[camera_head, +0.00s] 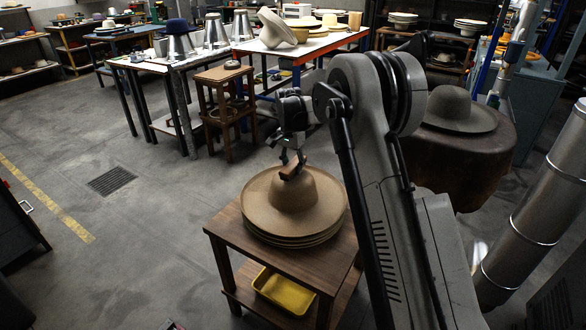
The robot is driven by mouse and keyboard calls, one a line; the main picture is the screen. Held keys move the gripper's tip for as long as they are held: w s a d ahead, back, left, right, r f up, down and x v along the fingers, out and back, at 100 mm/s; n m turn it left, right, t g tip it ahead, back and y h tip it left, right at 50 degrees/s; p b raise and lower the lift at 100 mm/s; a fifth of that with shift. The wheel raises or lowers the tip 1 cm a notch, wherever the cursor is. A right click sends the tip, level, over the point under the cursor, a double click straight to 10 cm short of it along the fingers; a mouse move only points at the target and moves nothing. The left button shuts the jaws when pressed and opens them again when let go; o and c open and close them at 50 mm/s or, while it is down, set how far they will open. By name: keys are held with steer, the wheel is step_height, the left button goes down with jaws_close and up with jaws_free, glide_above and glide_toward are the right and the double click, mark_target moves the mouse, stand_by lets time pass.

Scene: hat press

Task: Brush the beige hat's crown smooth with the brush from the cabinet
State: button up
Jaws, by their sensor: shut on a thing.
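The beige hat (318,192) has a wide brim and sits at the top of a stack of similar brims on a small wooden stand. My gripper (291,157) is above the crown and shut on a brown brush (292,172). The brush is at the top of the crown and appears to touch it, though exact contact is hard to tell at this size. No cabinet can be made out with certainty.
The wooden stand (225,229) has a yellow tray (284,293) on its lower shelf. A wooden stool (224,78) stands behind. A darker hat (456,112) rests on a brown round support at right. Open floor lies to the left, with a drain grate (111,180).

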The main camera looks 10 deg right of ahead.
steer(key=shift+r+p, duration=1.35)
steer(key=shift+r, duration=2)
